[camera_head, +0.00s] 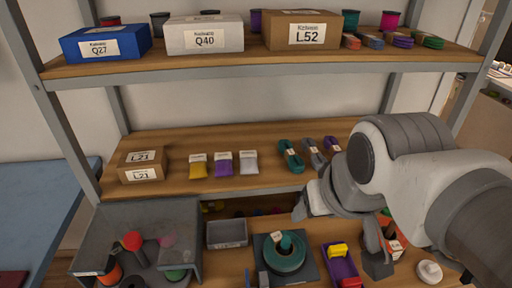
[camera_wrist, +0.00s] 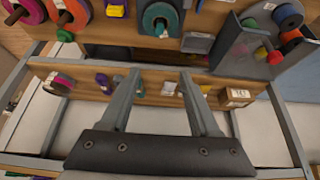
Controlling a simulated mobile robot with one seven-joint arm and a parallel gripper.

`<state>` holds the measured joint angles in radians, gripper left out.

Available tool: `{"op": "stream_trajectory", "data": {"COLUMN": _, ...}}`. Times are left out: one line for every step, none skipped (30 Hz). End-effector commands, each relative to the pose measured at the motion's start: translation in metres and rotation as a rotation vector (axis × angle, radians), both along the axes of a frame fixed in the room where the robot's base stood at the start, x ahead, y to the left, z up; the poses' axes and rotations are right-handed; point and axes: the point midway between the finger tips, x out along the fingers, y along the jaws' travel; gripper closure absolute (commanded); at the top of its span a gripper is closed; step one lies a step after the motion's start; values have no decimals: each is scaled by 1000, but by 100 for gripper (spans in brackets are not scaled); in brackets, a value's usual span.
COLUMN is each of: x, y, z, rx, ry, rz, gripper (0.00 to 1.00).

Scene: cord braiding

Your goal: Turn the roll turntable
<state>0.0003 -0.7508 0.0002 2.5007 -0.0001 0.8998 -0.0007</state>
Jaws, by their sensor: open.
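The roll turntable (camera_head: 205,245) appears to be the grey stand with upright walls at the lower left of the head view. Red, orange and green rolls sit on it, and its bottom is cut off by the frame. It also shows at the upper right of the wrist view, where its grey wall (camera_wrist: 228,42) stands beside several coloured rolls. My gripper (camera_wrist: 160,76) is open and empty, clear of the turntable. In the head view my arm comes in from the right, and the gripper is over the right part of the bench, apart from the turntable.
A teal roll (camera_head: 284,262) sits on a dark plate at the bench's middle, beside a grey tray (camera_head: 227,233). A purple tray (camera_head: 341,268) is right of it. The shelf above (camera_head: 120,199) holds a labelled box, packets and cord bundles.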

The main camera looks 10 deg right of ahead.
Motion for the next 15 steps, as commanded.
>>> {"op": "stream_trajectory", "data": {"x": 0, "y": 0, "z": 0, "rx": 0, "ry": 0, "rz": 0, "gripper": 38}}
{"op": "stream_trajectory", "data": {"x": 0, "y": 0, "z": 0, "rx": 0, "ry": 0, "rz": 0, "gripper": 38}}
{"op": "stream_trajectory", "data": {"x": 0, "y": 0, "z": 0, "rx": 0, "ry": 0, "rz": 0, "gripper": 38}}
{"op": "stream_trajectory", "data": {"x": 0, "y": 0, "z": 0, "rx": 0, "ry": 0, "rz": 0, "gripper": 38}}
{"op": "stream_trajectory", "data": {"x": 0, "y": 0, "z": 0, "rx": 0, "ry": 0, "rz": 0, "gripper": 38}}
{"op": "stream_trajectory", "data": {"x": 0, "y": 0, "z": 0, "rx": 0, "ry": 0, "rz": -1, "gripper": 38}}
{"op": "stream_trajectory", "data": {"x": 0, "y": 0, "z": 0, "rx": 0, "ry": 0, "rz": -1, "gripper": 38}}
{"op": "stream_trajectory", "data": {"x": 1, "y": 0, "z": 0, "rx": -7, "ry": 4, "rz": 9, "gripper": 38}}
{"op": "stream_trajectory", "data": {"x": 4, "y": -1, "z": 0, "rx": -24, "ry": 11, "rz": 32, "gripper": 38}}
{"op": "stream_trajectory", "data": {"x": 6, "y": -1, "z": 0, "rx": -43, "ry": 19, "rz": 57, "gripper": 38}}
{"op": "stream_trajectory", "data": {"x": 9, "y": -2, "z": -1, "rx": -65, "ry": 29, "rz": 90, "gripper": 38}}
{"op": "stream_trajectory", "data": {"x": 14, "y": -2, "z": -2, "rx": -101, "ry": 46, "rz": 143, "gripper": 38}}
{"op": "stream_trajectory", "data": {"x": 18, "y": -3, "z": -3, "rx": -132, "ry": 59, "rz": 190, "gripper": 38}}
{"op": "stream_trajectory", "data": {"x": 22, "y": -4, "z": -4, "rx": -164, "ry": 74, "rz": 242, "gripper": 38}}
{"op": "stream_trajectory", "data": {"x": 29, "y": -5, "z": -6, "rx": -209, "ry": 98, "rz": 318, "gripper": 38}}
